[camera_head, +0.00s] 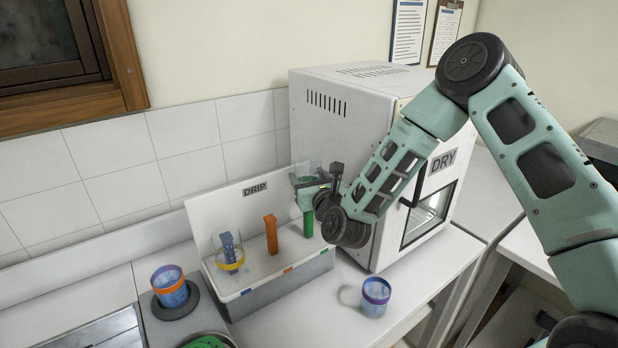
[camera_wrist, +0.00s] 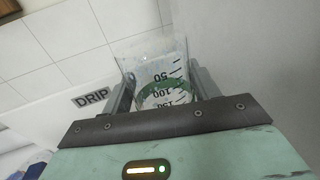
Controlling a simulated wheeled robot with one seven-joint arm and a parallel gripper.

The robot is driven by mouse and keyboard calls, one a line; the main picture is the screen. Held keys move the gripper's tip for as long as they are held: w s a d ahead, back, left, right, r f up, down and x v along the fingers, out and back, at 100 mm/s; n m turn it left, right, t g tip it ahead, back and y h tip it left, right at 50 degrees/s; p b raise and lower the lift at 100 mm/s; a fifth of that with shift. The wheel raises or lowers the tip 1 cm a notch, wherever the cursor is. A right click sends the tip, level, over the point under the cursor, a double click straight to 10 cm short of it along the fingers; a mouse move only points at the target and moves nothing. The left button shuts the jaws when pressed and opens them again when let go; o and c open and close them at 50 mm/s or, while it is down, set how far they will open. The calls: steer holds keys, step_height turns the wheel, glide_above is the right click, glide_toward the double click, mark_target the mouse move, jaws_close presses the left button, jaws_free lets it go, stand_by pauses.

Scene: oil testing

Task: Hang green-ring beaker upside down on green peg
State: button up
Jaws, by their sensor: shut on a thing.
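The clear green-ring beaker (camera_head: 302,172) is held in my gripper (camera_wrist: 158,88) at the right end of the drip rack (camera_head: 222,287). In the wrist view the beaker (camera_wrist: 152,52) sits between both fingers, its green band (camera_wrist: 160,90) showing and its printed numbers inverted in the picture. In the head view my gripper partly hides the beaker. The green peg (camera_head: 308,222) shows just below the beaker. I cannot tell whether the beaker is lined up with the peg or touches it.
A yellow-ring beaker (camera_head: 231,266) hangs on the blue peg. The orange peg (camera_head: 271,235) is bare. An orange-ring beaker (camera_head: 169,286) stands on a dark round pad at left. A purple-ring beaker (camera_head: 375,297) stands on the bench. The DRY cabinet (camera_head: 335,125) stands close behind my gripper.

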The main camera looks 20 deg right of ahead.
mark_target(310, 217)
step_height(310, 217, down, 11)
steer(key=b, duration=0.7)
steer(key=shift+f+b, duration=0.1)
steer(key=shift+b, duration=0.25)
steer(key=shift+f+b, duration=0.35)
steer(key=shift+b, duration=0.1)
stand_by(0.4)
steer(key=o, duration=1.1)
steer(key=shift+c, duration=0.2)
steer(key=s+d, duration=0.1)
steer(key=s, duration=1.6)
steer(key=shift+s, duration=0.2)
steer(key=shift+p, duration=0.3)
